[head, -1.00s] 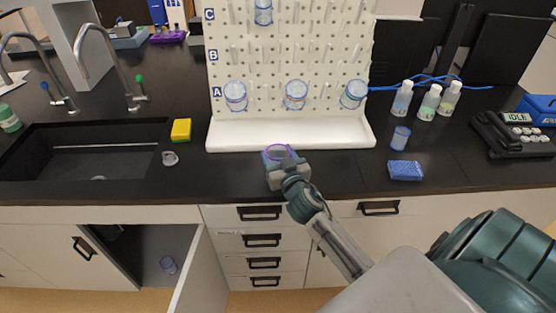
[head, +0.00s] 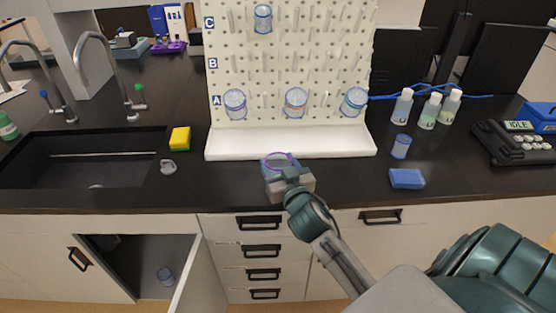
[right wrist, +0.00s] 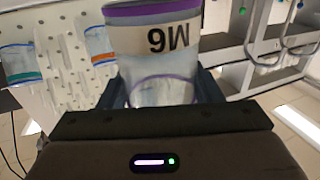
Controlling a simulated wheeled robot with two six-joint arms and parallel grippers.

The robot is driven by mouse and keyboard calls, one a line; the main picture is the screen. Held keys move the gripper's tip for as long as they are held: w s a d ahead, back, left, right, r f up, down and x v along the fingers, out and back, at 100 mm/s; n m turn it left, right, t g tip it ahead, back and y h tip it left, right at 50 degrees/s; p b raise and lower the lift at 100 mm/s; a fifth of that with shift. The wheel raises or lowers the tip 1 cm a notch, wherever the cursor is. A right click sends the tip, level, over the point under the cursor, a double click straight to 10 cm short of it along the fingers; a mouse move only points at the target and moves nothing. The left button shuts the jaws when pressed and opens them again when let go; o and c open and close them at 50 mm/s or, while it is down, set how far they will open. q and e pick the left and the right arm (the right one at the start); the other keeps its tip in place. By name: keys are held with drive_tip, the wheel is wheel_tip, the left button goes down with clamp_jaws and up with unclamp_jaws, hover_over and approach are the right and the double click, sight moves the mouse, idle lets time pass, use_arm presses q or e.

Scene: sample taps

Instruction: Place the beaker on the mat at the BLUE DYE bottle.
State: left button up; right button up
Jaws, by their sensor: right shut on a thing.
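My right gripper (head: 290,180) is shut on a clear beaker with a purple rim (head: 277,161). It holds the beaker in front of the pegboard's white tray, near the counter's front edge. In the right wrist view the beaker (right wrist: 152,45) fills the space between the fingers, and its label, upside down, seems to read M6. I cannot make out a mat or a bottle marked BLUE DYE. My left gripper is not in view.
A pegboard (head: 285,62) holds several beakers above a white tray (head: 290,143). A small beaker (head: 400,146) and a blue block (head: 407,179) are at right. A sink (head: 80,165), yellow sponge (head: 180,139) and open cupboard door (head: 201,275) are at left.

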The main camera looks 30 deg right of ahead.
drive_tip(key=s+a+r+b, duration=0.1)
drive_tip(key=s+a+b, duration=0.1)
drive_tip(key=s+a, duration=0.3)
drive_tip(key=shift+v, duration=2.3)
drive_tip(key=a+f+n+y, duration=0.2)
drive_tip(key=a+f+y, duration=0.2)
drive_tip(key=a+f, duration=0.3)
drive_tip(key=shift+w+f+n+t, duration=0.15)
drive_tip(key=shift+w+n+t, duration=0.15)
drive_tip(key=shift+n, duration=0.1)
drive_tip(key=shift+a, duration=0.1)
